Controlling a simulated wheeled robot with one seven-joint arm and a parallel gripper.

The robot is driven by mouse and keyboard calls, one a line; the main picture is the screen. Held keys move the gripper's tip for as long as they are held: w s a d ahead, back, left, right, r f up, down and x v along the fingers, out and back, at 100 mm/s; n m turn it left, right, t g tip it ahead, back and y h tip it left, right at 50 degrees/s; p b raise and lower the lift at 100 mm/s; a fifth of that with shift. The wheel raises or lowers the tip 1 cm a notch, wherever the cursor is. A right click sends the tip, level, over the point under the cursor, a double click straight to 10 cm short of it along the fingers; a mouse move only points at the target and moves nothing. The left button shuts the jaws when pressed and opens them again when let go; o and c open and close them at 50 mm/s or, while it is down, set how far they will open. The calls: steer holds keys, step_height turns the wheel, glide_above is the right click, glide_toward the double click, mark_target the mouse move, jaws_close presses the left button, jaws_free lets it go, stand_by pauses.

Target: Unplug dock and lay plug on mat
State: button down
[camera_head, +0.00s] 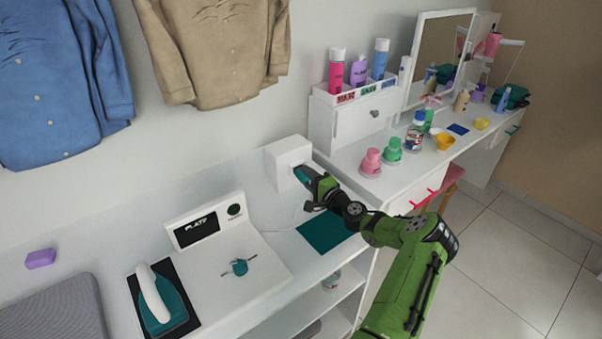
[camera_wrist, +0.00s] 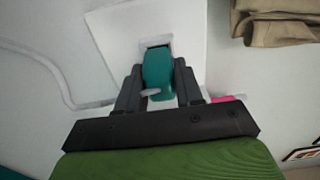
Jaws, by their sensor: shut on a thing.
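The plug is a teal block (camera_wrist: 158,72) between the two dark fingers of my gripper (camera_wrist: 157,92) in the wrist view. In the head view the white box (camera_head: 283,160) stands on the counter against the wall. My gripper (camera_head: 306,176) reaches to its front face, shut on the teal plug. The teal mat (camera_head: 325,232) lies flat on the counter below my gripper, partly hidden by my arm.
An iron (camera_head: 155,295) stands on a dark pad at the front left. A white sloped unit (camera_head: 215,245) with a display and a teal knob is left of the mat. A dressing table with bottles (camera_head: 371,160) is on the right. A white cord (camera_wrist: 55,65) runs along the wrist view's left.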

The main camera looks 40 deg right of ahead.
steer(key=shift+s, duration=0.65)
stand_by(0.4)
steer(key=shift+s+a, duration=0.15)
steer(key=shift+s, duration=0.85)
steer(key=shift+s+a, duration=0.15)
steer(key=shift+s, duration=0.8)
